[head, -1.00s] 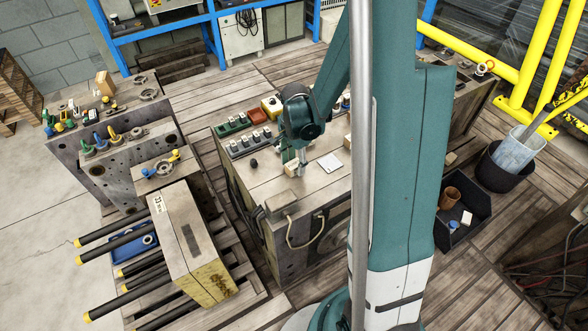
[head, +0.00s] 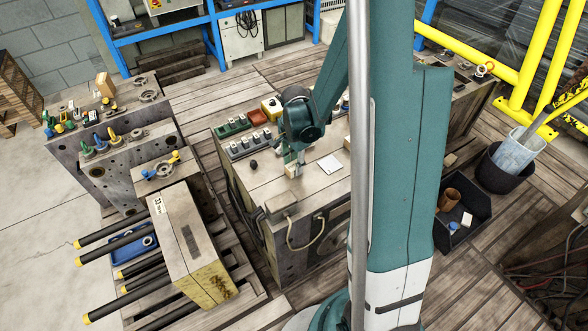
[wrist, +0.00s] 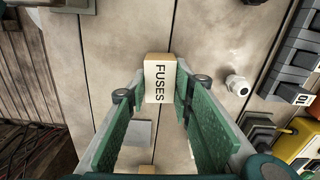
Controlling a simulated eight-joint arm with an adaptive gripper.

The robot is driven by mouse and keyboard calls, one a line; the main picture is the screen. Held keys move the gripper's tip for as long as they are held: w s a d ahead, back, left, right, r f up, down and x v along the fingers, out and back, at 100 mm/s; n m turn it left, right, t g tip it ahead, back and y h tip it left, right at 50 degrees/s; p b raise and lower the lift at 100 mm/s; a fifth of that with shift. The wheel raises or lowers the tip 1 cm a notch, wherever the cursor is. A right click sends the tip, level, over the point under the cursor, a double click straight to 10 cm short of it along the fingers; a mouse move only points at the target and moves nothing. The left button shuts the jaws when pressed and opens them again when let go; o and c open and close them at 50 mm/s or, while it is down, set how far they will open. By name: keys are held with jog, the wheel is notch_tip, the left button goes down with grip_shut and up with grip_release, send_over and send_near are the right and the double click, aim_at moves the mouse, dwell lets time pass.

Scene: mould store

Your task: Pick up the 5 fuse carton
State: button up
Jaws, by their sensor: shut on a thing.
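The fuse carton (wrist: 159,82) is a small cream box with a tan top face and the word FUSES on its side. It is between the fingertips of my gripper (wrist: 160,95) in the wrist view, and the green-padded fingers are shut on it. In the head view the carton (head: 291,170) shows small and pale under my gripper (head: 293,160), over the top of the middle mould block (head: 265,187). I cannot tell whether it touches the block.
A white card (head: 329,164) lies right of my gripper. A dark round knob (head: 253,164) is to the left. The block's front left top is mostly bare.

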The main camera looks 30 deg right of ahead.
jog(key=shift+r, duration=0.15)
jog(key=shift+r+p, duration=1.2)
jog(key=shift+r, duration=3.65)
